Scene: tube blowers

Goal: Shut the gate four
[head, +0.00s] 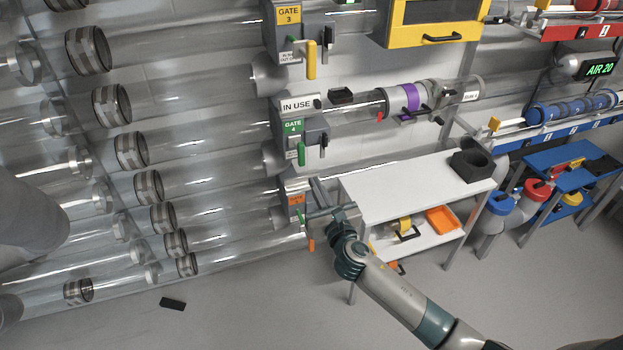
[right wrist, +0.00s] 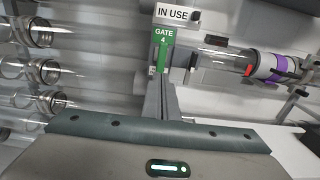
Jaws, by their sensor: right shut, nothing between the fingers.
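The gate four unit (head: 293,127) is a grey box on the wall pipes with a green "GATE 4" label. A green handle (head: 301,154) hangs down at its front, with a black lever (head: 323,143) to its right. A white "IN USE" sign (head: 297,105) sits on top. The green label (right wrist: 163,38) also shows in the right wrist view, above my fingers. My right gripper (head: 315,184) is shut and empty, below gate four and apart from its handle in the head view. My left gripper is out of view.
Below gate four, a similar unit with an orange label (head: 296,199) is partly hidden by my right gripper. Gate 3 (head: 290,14) with a yellow handle is above. A white table (head: 400,183) with a black holder (head: 470,166) stands to the right. Clear pipes run left.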

